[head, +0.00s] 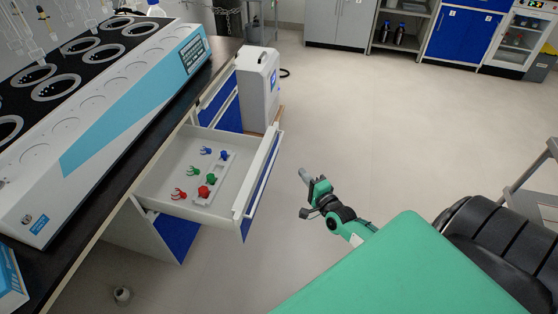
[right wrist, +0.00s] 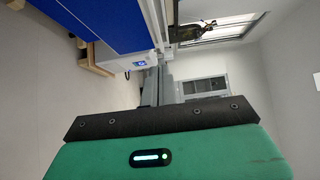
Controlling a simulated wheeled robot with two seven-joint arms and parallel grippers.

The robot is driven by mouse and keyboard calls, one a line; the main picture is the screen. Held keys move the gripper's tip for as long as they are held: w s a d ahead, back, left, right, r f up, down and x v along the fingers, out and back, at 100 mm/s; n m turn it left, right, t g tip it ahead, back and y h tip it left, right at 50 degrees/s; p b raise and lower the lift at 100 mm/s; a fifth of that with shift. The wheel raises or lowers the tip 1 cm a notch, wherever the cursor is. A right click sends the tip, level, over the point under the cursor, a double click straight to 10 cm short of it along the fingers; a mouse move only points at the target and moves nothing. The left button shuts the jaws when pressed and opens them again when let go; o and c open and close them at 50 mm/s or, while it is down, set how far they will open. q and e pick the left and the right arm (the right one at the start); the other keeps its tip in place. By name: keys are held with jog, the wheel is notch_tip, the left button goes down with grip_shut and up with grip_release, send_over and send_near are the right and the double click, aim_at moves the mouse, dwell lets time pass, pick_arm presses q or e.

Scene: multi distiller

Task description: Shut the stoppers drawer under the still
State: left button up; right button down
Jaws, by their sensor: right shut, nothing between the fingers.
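The stoppers drawer (head: 240,200) stands pulled out from the bench under the still (head: 125,85) in the head view. It is a white tray with a blue-faced front panel. Inside are blue, green and red stoppers and clips, some on a small white rack (head: 222,178). My right gripper (head: 304,174) is shut and empty, in the open space to the right of the drawer front, apart from it. In the right wrist view its grey fingers (right wrist: 170,86) show past the green hand. My left gripper is not in view.
A white unit with a small screen (head: 258,88) stands just behind the drawer. A small round object (head: 122,294) lies on the floor near the bench. The floor (head: 360,110) right of the drawer is clear. Grey and blue cabinets (head: 462,38) line the back.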

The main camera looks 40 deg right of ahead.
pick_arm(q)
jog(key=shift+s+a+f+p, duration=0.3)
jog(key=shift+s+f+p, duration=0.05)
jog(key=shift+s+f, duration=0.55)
pick_arm(e)
jog(key=w+a, duration=0.2)
jog(key=w, duration=0.7)
jog(key=shift+w, duration=0.4)
